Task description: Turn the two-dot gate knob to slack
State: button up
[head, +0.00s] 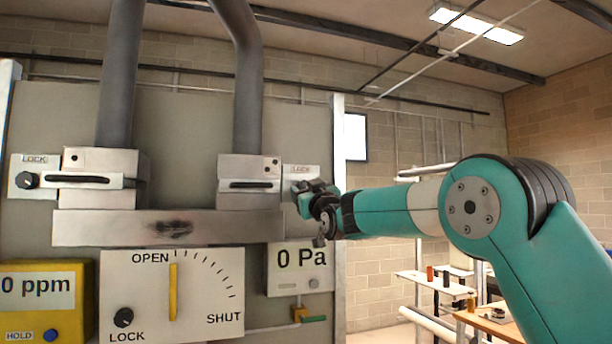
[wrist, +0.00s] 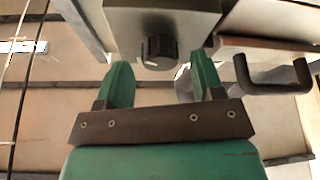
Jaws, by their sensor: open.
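The two-dot gate (head: 248,200) is the right-hand grey box under a pipe, with small dark marks at its top right corner and a dark slide handle (head: 249,184). Its LOCK plate (head: 301,170) sits on its right side, and my gripper (head: 303,190) hides the knob there in the head view. In the wrist view a black ribbed knob (wrist: 158,51) on a grey plate (wrist: 185,20) shows just beyond and between the fingertips of my gripper (wrist: 161,77). My gripper is open and empty. Contact with the knob cannot be told.
A dark handle (wrist: 273,78) stands out close to the right finger in the wrist view. The left gate (head: 100,197) has its own knob (head: 27,180). Below are an OPEN–SHUT dial panel (head: 205,318), a yellow ppm meter (head: 80,300) and a Pa gauge (head: 300,260).

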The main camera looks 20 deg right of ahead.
jog(key=shift+p+x, duration=0.3)
jog(key=shift+x, duration=0.6)
jog(key=shift+f, duration=0.1)
jog(key=shift+c, duration=0.4)
jog(key=c, duration=0.8)
jog(key=shift+c, duration=0.2)
